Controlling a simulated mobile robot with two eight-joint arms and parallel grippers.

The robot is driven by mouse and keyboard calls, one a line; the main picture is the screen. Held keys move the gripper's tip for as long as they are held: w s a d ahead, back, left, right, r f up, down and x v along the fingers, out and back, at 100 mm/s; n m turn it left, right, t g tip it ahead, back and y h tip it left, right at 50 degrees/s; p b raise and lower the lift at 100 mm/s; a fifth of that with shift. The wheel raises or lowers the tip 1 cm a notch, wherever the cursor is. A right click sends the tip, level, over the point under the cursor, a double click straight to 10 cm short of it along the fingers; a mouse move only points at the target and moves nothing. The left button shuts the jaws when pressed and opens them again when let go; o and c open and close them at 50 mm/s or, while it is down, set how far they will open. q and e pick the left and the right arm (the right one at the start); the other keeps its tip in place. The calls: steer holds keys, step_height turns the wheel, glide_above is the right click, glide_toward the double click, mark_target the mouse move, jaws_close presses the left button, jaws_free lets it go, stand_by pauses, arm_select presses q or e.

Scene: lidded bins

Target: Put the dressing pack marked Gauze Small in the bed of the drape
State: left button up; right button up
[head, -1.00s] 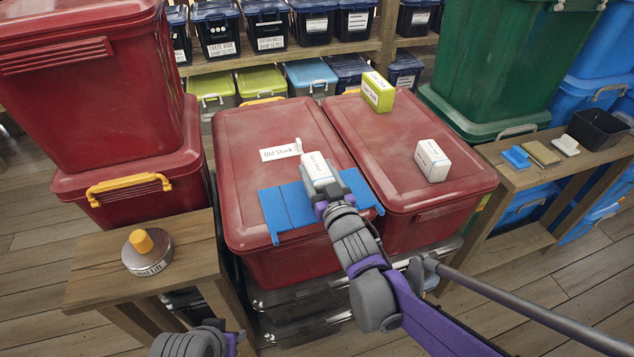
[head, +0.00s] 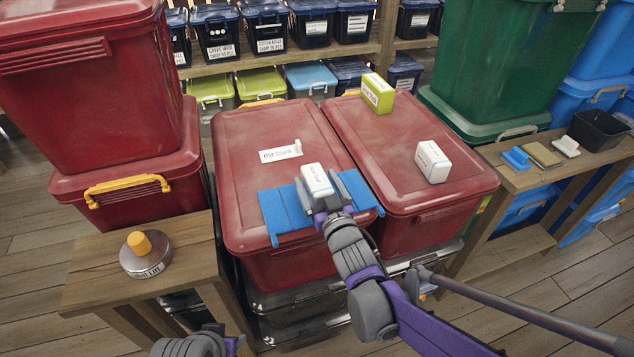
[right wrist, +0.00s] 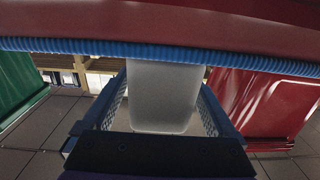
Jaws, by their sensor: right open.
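A white dressing pack (head: 317,180) with small print too blurred to read is at the blue drape (head: 273,213), near its middle. The drape lies across the front of the left red lid. My right gripper (head: 324,193) is open, its fingers on either side of this pack with a gap at each side. In the right wrist view the pack (right wrist: 165,95) shows between the spread fingers, below the drape's ribbed blue edge (right wrist: 120,48). Its contact with the drape is hidden. My left gripper is out of view; only part of that arm shows.
Another white pack (head: 433,162) and a yellow-green pack (head: 378,93) stand on the right red lid (head: 400,125). A card marked Old Stock (head: 277,155) lies behind the drape. A round tin with an orange knob (head: 145,255) sits on the left bench.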

steer(key=shift+r, duration=0.1)
steer(key=shift+s+r, duration=0.1)
steer(key=shift+r, duration=0.05)
steer(key=v, duration=1.2)
steer(key=s+d+f+m+g+h, duration=0.3)
steer(key=s+d+f+g+h, duration=0.25)
steer(key=d+f, duration=0.4)
steer(key=s+d+f+g, duration=0.2)
steer(key=s+g, duration=0.1)
steer(key=s, duration=0.3)
steer(key=s+d+f+g, duration=0.2)
steer(key=s+f+g, duration=0.1)
steer(key=s, duration=0.4)
steer(key=shift+s+d+m, duration=0.15)
steer(key=shift+s+m, duration=0.1)
steer(key=shift+m, duration=0.15)
steer(key=shift+g, duration=0.25)
